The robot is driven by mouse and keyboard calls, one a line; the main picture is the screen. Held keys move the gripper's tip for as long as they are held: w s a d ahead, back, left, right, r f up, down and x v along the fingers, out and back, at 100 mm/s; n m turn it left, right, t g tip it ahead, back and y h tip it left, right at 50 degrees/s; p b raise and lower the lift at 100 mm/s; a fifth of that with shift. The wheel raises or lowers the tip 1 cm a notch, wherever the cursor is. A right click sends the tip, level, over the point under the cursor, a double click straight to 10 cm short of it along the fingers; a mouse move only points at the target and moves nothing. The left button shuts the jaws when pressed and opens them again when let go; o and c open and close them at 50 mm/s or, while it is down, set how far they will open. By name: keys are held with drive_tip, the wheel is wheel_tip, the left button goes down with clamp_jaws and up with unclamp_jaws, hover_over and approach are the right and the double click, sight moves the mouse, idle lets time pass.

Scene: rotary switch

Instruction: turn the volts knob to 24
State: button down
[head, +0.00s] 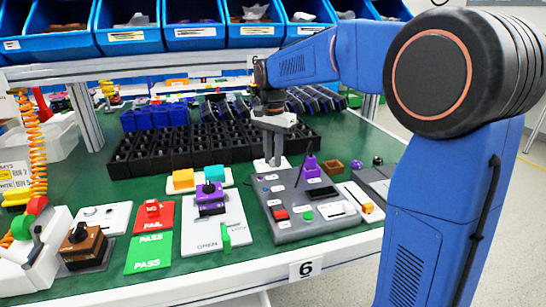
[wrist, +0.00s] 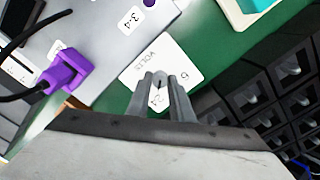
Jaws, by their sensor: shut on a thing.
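The volts knob (wrist: 160,78) is a small grey knob with a dark pointer line, on a white plate (wrist: 178,55) marked VOLTS. A 6 shows on the plate's right side. Another number between my fingers is partly hidden, and I cannot read it surely. My gripper (wrist: 160,88) is shut on the knob, with one finger at each side. In the head view my gripper (head: 270,158) points down at the white plate (head: 272,166), behind the grey panel. The knob itself is hidden there.
A grey panel (head: 290,235) with buttons stands close in front, with a purple plug (head: 310,168) on it. Black bins (head: 190,148) lie behind and left. Orange and cyan blocks (head: 214,171) sit to the left. Bare green table (head: 345,150) shows at right.

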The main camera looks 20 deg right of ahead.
sight(273, 161)
drive_tip(key=c, duration=1.6)
unclamp_jaws()
drive_tip(key=shift+o, duration=0.2)
drive_tip(key=shift+r, duration=0.1)
wheel_tip(273, 161, up, 17)
drive_tip(key=shift+r, duration=0.15)
